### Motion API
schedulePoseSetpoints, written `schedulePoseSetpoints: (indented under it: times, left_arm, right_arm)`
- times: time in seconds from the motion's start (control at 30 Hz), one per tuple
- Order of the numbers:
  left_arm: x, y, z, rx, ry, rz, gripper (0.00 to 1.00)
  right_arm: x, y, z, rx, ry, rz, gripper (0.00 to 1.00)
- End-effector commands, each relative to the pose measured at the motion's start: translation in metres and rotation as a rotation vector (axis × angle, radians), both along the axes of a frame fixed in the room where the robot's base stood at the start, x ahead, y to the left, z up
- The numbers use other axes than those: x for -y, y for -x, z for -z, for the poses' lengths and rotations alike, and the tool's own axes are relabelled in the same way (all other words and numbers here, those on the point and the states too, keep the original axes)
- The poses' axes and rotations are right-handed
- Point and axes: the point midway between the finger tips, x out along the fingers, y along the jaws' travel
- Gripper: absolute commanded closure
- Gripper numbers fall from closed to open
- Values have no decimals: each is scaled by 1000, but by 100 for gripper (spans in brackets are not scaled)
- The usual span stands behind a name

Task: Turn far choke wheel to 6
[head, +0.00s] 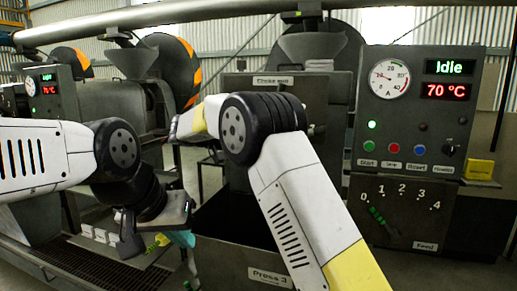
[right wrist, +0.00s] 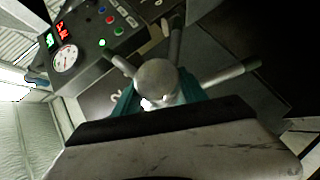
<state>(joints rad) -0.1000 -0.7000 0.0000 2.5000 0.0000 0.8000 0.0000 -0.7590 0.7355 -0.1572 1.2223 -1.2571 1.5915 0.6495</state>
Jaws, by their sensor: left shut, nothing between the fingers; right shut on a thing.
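The choke wheel (right wrist: 157,80), a grey rounded hub with several bar-like spokes, fills the middle of the right wrist view. My right gripper (right wrist: 158,100) has its teal fingers on both sides of the hub and is shut on it. In the head view my right arm hides the wheel and the gripper's fingertips. A pale digit, perhaps a 2, shows beside the wheel in the right wrist view; I cannot read the wheel's setting. My left gripper (head: 182,238) is shut and empty, low at the left in the head view, apart from the wheel.
A "Choke end" label (head: 272,80) is on the press behind my right arm. The control panel (head: 470,135) reads Idle and 70 °C. Below it is a feed scale (head: 400,205) with a green pointer. A second press (head: 45,90) stands at left.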

Motion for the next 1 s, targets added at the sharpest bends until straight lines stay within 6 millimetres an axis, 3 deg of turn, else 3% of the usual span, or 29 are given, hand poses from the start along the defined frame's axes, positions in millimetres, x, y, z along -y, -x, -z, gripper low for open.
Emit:
schedulePoseSetpoints:
  times: [0.37, 0.4, 0.5, 0.83, 1.0]
  left_arm:
    - [0, 0, 0, 0, 0, 0, 100]
    - [0, 0, 0, 0, 0, 0, 100]
    - [0, 0, 0, 0, 0, 0, 100]
    - [0, 0, 0, 0, 0, 0, 100]
    - [0, 0, 0, 0, 0, 0, 100]
  right_arm:
    - [0, 0, -1, 0, 8, -1, 100]
    - [0, 0, -1, 0, 8, -1, 48]
    - [0, 0, -1, 0, 7, -1, 28]
    - [-1, 0, 0, -1, 6, -1, 28]
    - [-17, 9, -6, 0, 5, -2, 28]
